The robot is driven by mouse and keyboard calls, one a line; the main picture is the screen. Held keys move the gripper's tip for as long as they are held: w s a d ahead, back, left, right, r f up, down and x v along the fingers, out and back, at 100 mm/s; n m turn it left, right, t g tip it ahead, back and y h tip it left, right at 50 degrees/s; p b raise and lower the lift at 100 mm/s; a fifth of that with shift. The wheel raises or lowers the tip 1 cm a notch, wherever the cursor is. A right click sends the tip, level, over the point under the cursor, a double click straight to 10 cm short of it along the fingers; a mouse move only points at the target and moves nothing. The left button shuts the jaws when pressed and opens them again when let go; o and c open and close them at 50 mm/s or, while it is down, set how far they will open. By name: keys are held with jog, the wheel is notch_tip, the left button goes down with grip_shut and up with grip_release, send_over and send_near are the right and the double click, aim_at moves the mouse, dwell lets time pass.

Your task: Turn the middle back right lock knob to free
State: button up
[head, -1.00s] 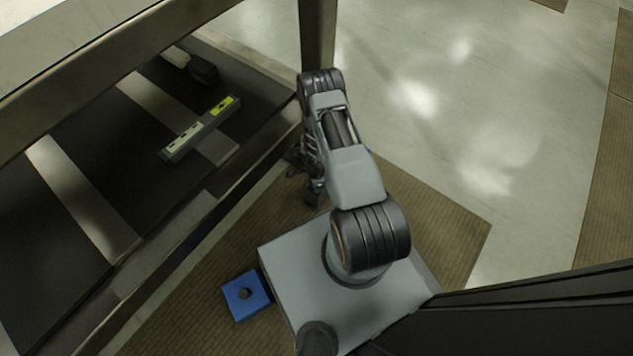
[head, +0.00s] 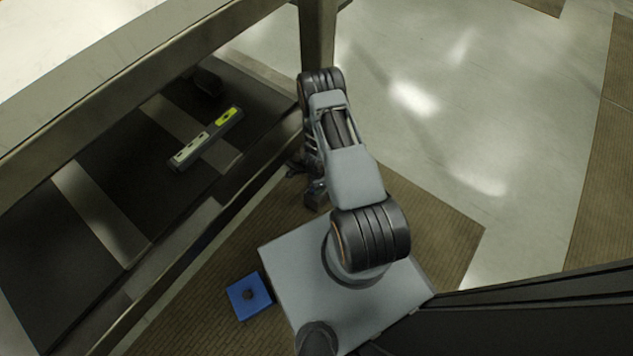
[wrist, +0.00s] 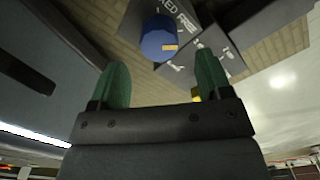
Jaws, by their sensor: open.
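In the wrist view a round blue knob (wrist: 158,40) with a small orange mark on its lower right side sits by a dark grey plate (wrist: 190,12) lettered "...KED FREE". I cannot tell which of the lock knobs it is. My gripper (wrist: 162,78) is open, its two green fingers apart and empty. The knob shows beyond the fingertips, roughly between them, and nothing is touched. In the head view my gripper (head: 316,192) hangs low beside my arm, partly hidden, and no lock knob can be made out near it.
In the head view a bench (head: 150,52) with a lower shelf (head: 92,222) stands at left, its leg (head: 318,40) close to my arm. A strip with a yellow end (head: 205,140) lies on the shelf. A blue block (head: 248,296) sits on the brown mat. Floor at right is clear.

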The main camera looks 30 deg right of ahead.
notch_tip(320, 180, up, 3)
jog(key=shift+f+p, duration=0.15)
jog(key=shift+p, duration=0.65)
jog(key=shift+f, duration=0.1)
